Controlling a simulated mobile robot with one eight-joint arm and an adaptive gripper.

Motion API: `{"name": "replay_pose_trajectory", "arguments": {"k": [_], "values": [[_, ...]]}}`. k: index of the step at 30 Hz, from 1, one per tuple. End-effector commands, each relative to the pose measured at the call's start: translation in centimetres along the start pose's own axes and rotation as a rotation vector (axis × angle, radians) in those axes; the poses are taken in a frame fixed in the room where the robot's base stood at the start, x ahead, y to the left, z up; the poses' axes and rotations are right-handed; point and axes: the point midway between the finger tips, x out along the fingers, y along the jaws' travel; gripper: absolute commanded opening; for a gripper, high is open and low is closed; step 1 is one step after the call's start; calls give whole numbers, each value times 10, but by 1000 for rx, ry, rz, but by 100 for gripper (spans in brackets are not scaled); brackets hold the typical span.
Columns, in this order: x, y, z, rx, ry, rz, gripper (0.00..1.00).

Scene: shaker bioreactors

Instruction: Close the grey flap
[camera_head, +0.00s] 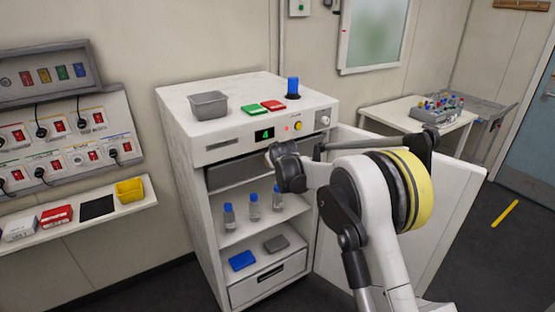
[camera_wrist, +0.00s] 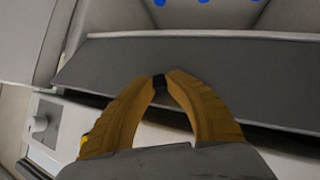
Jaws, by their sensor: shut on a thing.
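The grey flap (camera_head: 236,169) is a dark grey panel in the upper opening of the white cabinet, just below its control panel. In the wrist view the flap (camera_wrist: 110,62) is a wide grey strip crossing the picture at a slant. My gripper (camera_wrist: 162,82) has its two yellow-brown fingers closed together at the tips, over the flap's face, and is shut on the flap. The exact contact at the tips is small and dark. In the head view my gripper (camera_head: 270,158) is at the flap's right part, and my arm hides the area to its right.
The white cabinet (camera_head: 180,135) has its door (camera_head: 455,200) swung open to the right. Blue-capped bottles (camera_head: 254,207) stand on a shelf below the flap. A grey bin (camera_head: 208,105) and a blue lamp (camera_head: 292,87) are on top. A side table (camera_head: 390,115) stands behind.

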Motion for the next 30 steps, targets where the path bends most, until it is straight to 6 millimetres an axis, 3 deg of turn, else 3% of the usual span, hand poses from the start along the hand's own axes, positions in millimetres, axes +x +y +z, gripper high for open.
{"name": "replay_pose_trajectory", "arguments": {"k": [20, 21, 23, 30], "values": [[3, 1, -8, 2, 5, 1, 0], [3, 1, -8, 2, 4, 1, 28], [3, 1, -7, 2, 4, 1, 43], [2, 0, -7, 2, 4, 0, 43]]}}
